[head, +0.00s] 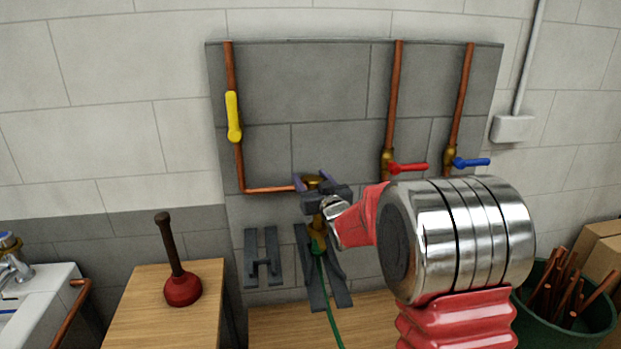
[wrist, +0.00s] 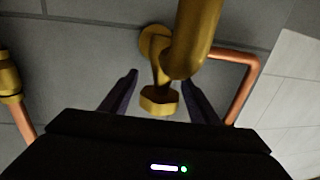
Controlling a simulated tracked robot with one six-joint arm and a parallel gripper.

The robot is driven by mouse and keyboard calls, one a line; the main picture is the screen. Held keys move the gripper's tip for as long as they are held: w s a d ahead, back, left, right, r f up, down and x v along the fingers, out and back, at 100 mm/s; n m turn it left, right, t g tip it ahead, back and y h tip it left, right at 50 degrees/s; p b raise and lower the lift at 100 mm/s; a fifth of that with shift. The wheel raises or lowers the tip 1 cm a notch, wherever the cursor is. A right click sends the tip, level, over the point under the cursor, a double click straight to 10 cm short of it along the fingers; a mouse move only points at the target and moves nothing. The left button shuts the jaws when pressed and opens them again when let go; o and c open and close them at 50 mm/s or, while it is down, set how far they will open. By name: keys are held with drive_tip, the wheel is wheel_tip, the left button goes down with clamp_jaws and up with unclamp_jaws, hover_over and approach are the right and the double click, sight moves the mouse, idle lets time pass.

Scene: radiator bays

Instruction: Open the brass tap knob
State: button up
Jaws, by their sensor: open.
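The brass tap (head: 317,222) stands on the grey wall panel at the end of a copper pipe, partly hidden by my gripper in the head view. In the wrist view, the thick brass tap body (wrist: 197,40) comes down from the top. Its brass knob (wrist: 158,101) is a small faceted piece on a short stem. My gripper (wrist: 160,78) is open, with one dark finger left of the knob and one right of it. Small gaps show on both sides. In the head view my gripper (head: 314,182) is at the tap's upper part.
A green hose (head: 328,300) hangs below the tap. A yellow lever (head: 233,116), red lever (head: 408,168) and blue lever (head: 472,162) sit on copper pipes. A plunger (head: 182,285) stands on a wooden top at left. A green bucket (head: 590,335) holds copper pipes at right.

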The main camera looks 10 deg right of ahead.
drive_tip(key=shift+w+a, duration=0.1)
drive_tip(key=shift+w, duration=0.55)
drive_tip(key=shift+c, duration=0.3)
drive_tip(key=c, duration=0.9)
drive_tip(key=shift+d, duration=0.25)
drive_tip(key=shift+c, duration=0.5)
drive_tip(key=shift+a, duration=0.2)
